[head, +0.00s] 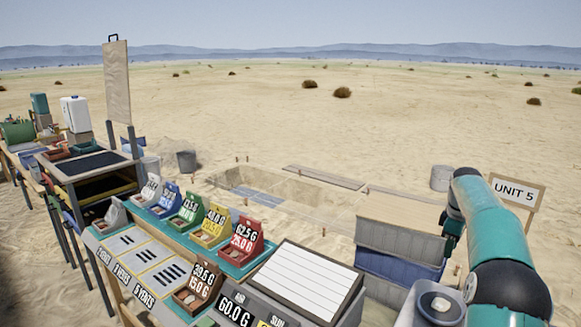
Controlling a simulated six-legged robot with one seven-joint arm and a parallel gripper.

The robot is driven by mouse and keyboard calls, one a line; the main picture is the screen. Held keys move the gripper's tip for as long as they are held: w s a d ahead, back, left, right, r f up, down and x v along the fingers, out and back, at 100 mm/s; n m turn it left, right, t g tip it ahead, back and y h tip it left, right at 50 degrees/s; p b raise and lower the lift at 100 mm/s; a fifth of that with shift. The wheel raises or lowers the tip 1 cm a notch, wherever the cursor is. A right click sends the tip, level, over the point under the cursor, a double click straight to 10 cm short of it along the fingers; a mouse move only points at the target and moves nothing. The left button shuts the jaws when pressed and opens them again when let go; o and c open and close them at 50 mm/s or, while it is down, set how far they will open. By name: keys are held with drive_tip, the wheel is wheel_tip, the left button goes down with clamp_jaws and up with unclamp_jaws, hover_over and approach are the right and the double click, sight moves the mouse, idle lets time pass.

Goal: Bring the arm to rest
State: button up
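My teal and black arm rises along the right side of the head view and bends at its top.
Below left is a sorting bench with several coloured, labelled bins (212,226), a brown bin (197,287), a scale display (235,312) and a white lined board (306,284). A "UNIT 5" sign (514,192) stands right of the arm. Open sand lies beyond.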

drive_tip(key=s+a+r+m+t, duration=0.1)
drive_tip(key=s+a+r, duration=0.3)
drive_tip(key=a, duration=0.4)
drive_tip(key=s+a+r+m, duration=0.2)
drive_tip(key=s+a+r, duration=0.25)
drive_tip(key=a, duration=0.35)
drive_tip(key=s+a+r+m+t, duration=0.1)
drive_tip(key=s+a+r, duration=0.35)
drive_tip(key=a, duration=0.25)
drive_tip(key=s+a+f+m+t, duration=0.1)
drive_tip(key=s+a+f, duration=0.1)
drive_tip(key=s+a, duration=0.2)
drive_tip(key=s+a+f+m+t, duration=0.1)
drive_tip(key=s+a+f+m, duration=0.1)
drive_tip(key=s, duration=0.9)
drive_tip(key=s+a+f+m, duration=0.1)
drive_tip(key=s+a+f, duration=0.2)
drive_tip(key=s+a, duration=0.3)
drive_tip(key=shift+s+a+f+m+t+y, duration=0.3)
drive_tip(key=shift+s+a+t+y, duration=0.1)
drive_tip(key=shift+s, duration=0.7)
drive_tip(key=shift+s+d, duration=0.15)
